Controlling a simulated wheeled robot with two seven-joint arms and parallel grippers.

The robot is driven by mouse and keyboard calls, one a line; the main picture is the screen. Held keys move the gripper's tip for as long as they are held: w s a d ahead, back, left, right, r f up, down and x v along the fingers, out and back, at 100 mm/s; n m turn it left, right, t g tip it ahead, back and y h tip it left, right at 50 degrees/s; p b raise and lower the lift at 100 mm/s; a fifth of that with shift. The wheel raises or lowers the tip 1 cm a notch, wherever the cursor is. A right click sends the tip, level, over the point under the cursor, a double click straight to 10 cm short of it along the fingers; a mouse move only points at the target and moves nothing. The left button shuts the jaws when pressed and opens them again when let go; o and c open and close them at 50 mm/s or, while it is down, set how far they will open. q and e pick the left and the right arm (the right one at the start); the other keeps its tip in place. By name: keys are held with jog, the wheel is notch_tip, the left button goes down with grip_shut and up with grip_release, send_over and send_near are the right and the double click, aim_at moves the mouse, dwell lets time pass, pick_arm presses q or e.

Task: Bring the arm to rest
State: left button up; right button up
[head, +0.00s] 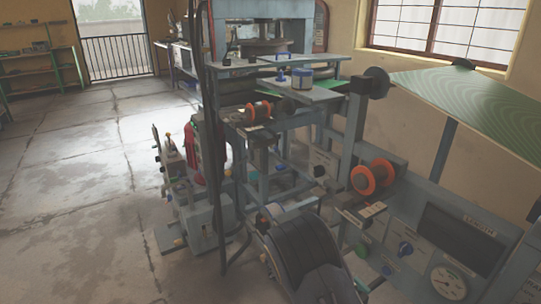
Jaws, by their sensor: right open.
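The blue-grey plate press (262,12) fills the middle and right of the head view. My left gripper does not show.
A control panel (455,240) with a round gauge (446,281) stands at the lower right. A sloping green board (470,95) juts out above it. A dark ribbed drum (305,255) is close at the bottom. The concrete floor (75,190) on the left is clear.

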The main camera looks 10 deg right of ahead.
jog(key=s+d+m+g+y, duration=0.3)
jog(key=s+m+g+y, duration=0.15)
jog(key=s, duration=0.35)
jog(key=s+d+m+g+y, duration=0.3)
jog(key=s+m+y, duration=0.15)
jog(key=s, duration=0.45)
jog(key=s+a+r+m+t+y, duration=0.35)
jog(key=s+a+m+y, duration=0.2)
jog(key=s+a, duration=0.3)
jog(key=s+a+r+m+t+y, duration=0.3)
jog(key=s+a+r+m+y, duration=0.15)
jog(key=s+a+y, duration=0.35)
notch_tip(320, 180, up, 20)
jog(key=d+n+h+p, duration=0.1)
jog(key=h+p, duration=0.1)
jog(key=p, duration=1.8)
jog(key=shift+s, duration=0.4)
jog(key=shift+c, duration=0.4)
